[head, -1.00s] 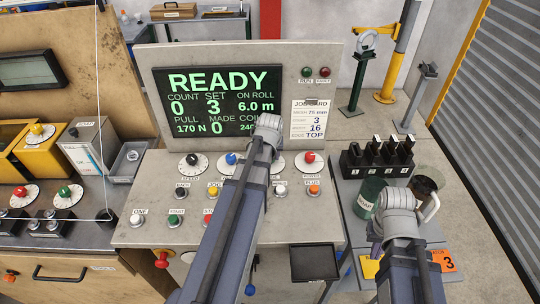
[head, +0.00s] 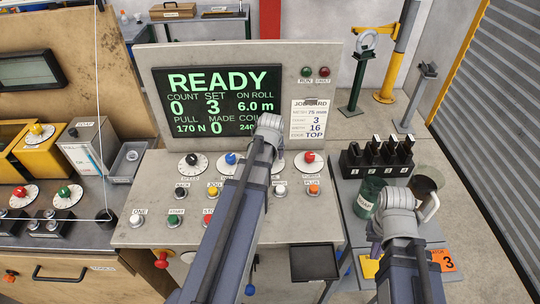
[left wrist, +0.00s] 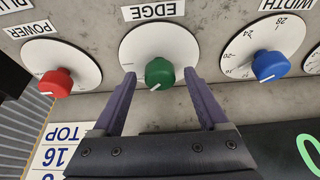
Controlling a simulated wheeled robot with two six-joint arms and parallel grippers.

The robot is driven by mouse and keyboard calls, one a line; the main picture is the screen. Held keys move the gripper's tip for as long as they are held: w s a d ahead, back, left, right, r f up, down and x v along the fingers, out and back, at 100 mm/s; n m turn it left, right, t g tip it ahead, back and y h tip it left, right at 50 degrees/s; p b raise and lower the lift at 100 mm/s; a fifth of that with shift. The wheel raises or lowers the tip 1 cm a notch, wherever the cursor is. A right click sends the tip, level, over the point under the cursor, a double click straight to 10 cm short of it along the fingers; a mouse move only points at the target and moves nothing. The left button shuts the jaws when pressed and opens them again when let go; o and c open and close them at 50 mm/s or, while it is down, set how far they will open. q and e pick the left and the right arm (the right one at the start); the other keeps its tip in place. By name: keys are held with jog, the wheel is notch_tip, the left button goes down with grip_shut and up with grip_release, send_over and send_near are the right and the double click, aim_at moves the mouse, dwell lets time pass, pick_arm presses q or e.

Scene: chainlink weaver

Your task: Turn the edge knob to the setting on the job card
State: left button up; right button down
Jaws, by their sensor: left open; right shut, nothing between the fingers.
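The green edge knob (left wrist: 159,74) sits on a white dial under the upside-down EDGE label (left wrist: 155,12) in the left wrist view. My left gripper (left wrist: 160,78) is open, one finger on each side of the knob, with gaps showing. In the head view my left arm hides this knob. The job card (head: 307,119) on the panel reads edge TOP, width 16, count 3. My right gripper (head: 375,240) is shut and empty at the right, partly hidden by its arm.
The blue width knob (left wrist: 269,66) and red power knob (left wrist: 56,82) flank the edge dial closely. The screen (head: 217,101) reads READY. Push buttons line the panel below the dials. A green scrap cup (head: 369,197) stands near my right arm.

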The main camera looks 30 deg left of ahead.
pick_arm(q)
jog(key=p+v, duration=0.7)
jog(key=v, duration=0.1)
pick_arm(e)
notch_tip(320, 180, up, 7)
pick_arm(q)
jog(key=shift+f, duration=0.1)
